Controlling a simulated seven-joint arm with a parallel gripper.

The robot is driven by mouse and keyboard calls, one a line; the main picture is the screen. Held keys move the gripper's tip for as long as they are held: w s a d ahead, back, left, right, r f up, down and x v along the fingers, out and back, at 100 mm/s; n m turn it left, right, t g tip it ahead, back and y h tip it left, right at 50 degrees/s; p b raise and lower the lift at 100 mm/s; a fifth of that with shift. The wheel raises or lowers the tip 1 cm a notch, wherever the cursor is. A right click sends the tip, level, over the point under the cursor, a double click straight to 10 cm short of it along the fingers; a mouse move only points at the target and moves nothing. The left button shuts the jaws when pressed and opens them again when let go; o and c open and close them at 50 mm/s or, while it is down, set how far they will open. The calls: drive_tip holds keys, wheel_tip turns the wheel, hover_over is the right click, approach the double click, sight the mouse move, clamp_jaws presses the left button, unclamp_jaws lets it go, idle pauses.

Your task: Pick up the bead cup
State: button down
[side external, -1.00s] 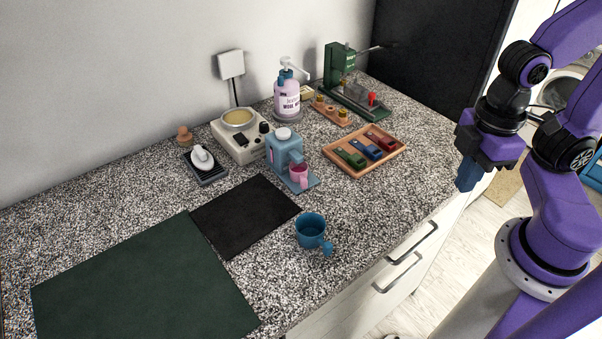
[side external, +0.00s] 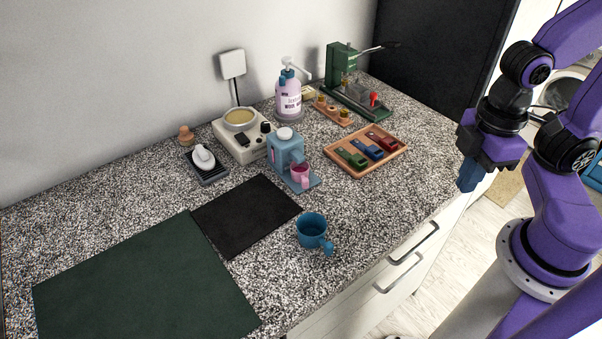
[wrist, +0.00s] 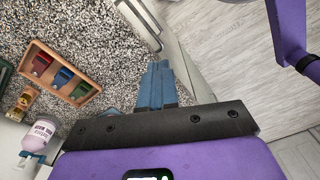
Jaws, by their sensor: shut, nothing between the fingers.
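Two small cups with handles stand on the speckled counter, and I cannot tell which is the bead cup. A blue cup (side external: 311,231) stands upright near the front edge, handle toward the edge. A smaller pink cup (side external: 301,175) sits on the base of a light blue dispenser (side external: 286,150). My gripper (side external: 469,182) hangs at the right, past the counter's front right edge, far from both cups. Its blue fingers are shut and empty; they also show in the wrist view (wrist: 158,82). Neither cup is clearly visible in the wrist view.
An orange tray (side external: 341,171) of coloured clips lies between the dispenser and my gripper. A pump bottle (side external: 288,101), a green press (side external: 340,68) and a cream warmer (side external: 234,146) stand behind. Black (side external: 240,228) and green (side external: 140,285) mats lie flat at left.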

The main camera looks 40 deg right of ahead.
drive_tip(key=shift+c, duration=2.1)
unclamp_jaws()
